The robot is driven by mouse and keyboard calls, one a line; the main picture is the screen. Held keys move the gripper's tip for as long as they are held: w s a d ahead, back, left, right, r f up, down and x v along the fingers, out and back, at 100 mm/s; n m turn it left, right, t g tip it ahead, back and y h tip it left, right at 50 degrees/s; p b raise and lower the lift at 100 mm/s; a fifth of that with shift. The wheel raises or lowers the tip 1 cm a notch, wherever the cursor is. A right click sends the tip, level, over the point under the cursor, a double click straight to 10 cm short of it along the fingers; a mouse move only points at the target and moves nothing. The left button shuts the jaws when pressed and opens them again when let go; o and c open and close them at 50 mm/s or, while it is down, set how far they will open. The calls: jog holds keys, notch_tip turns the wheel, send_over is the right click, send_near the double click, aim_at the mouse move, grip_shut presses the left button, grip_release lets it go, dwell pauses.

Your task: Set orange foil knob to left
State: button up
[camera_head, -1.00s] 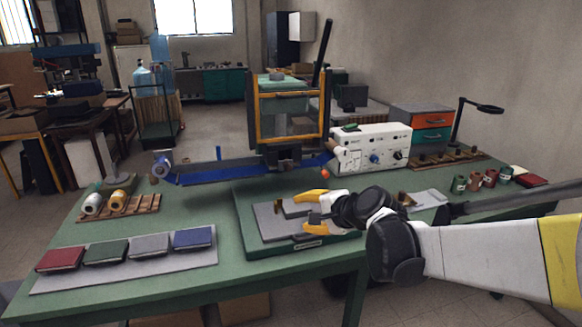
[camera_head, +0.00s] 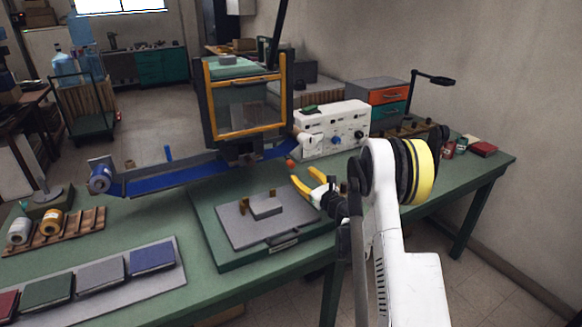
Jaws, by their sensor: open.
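A small orange knob (camera_head: 291,163) shows just below the right end of the blue foil strip (camera_head: 175,179), in front of the white control box (camera_head: 340,117). It is too small to tell which way it is set. My gripper (camera_head: 303,174) has yellow fingers. It is open and empty, with its tips pointing up and left, close below and right of the orange knob in the picture. I cannot tell whether they touch it. The control box also bears a blue knob (camera_head: 336,141) and a dark knob (camera_head: 358,135).
The press with an orange-framed guard (camera_head: 208,105) stands behind the strip. A green base with a grey plate (camera_head: 245,233) and a small block lies in front. Coloured books (camera_head: 100,273) lie at front left and rolls (camera_head: 50,222) on a wooden rack at left. Red and green items stand at right.

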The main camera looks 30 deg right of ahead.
aim_at(293, 166)
jog(key=w+b, duration=0.2)
jog(key=w, duration=0.6)
jog(key=shift+w+a, duration=0.1)
jog(key=shift+a, duration=0.1)
